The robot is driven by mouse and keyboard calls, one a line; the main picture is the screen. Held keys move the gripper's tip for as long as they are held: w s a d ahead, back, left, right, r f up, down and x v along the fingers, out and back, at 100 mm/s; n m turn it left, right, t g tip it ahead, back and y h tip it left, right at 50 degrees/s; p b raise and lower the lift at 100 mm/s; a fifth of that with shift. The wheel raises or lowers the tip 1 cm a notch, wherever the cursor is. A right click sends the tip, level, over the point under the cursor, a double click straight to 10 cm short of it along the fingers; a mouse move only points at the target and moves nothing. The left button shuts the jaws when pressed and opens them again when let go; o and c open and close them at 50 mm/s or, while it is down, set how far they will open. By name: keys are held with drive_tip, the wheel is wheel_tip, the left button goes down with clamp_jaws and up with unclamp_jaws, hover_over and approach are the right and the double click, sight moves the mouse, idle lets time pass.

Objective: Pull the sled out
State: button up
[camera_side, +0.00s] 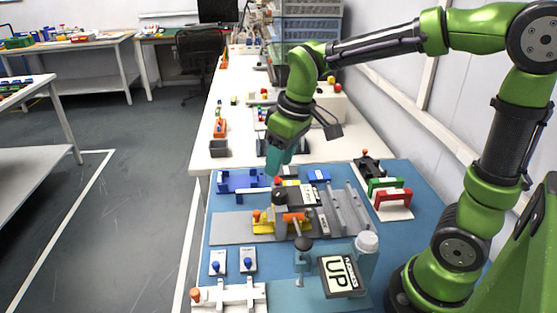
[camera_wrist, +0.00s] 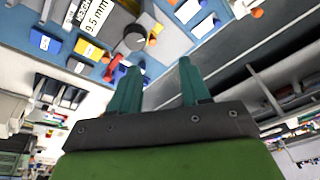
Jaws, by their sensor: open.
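My gripper (camera_side: 278,160) is above the far part of the blue mat, with its teal fingers pointing down. In the wrist view its two fingers (camera_wrist: 160,72) are apart with nothing between them. A fixture with a black round knob (camera_side: 279,197) and a dark labelled block (camera_side: 303,195) sits mid-mat, below and nearer than the gripper. The knob (camera_wrist: 134,37) and a "9.5 mm" label (camera_wrist: 95,24) also show in the wrist view. Grey rails (camera_side: 345,210) lie to the right of the block. I cannot tell which part is the sled.
A blue bracket (camera_side: 240,181) stands left of the gripper. Green and red handled parts (camera_side: 388,190) stand at right. In front are a black ball-topped lever (camera_side: 303,243), a clear jar (camera_side: 367,250) and an "UP" sign (camera_side: 340,276).

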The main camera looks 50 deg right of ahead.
sight(256, 211)
drive_tip(key=w+f+n+g+h, duration=0.1)
drive_tip(key=w+n+g, duration=0.2)
drive_tip(key=w+n, duration=0.6)
drive_tip(key=shift+n, duration=0.5)
drive_tip(key=f, duration=0.5)
drive_tip(key=s+f, duration=0.1)
drive_tip(key=f, duration=1)
drive_tip(key=shift+s+f, duration=0.15)
drive_tip(key=shift+f, duration=0.25)
drive_tip(key=shift+c, duration=0.4)
drive_tip(key=shift+d, duration=0.1)
clamp_jaws()
drive_tip(key=shift+r, duration=0.1)
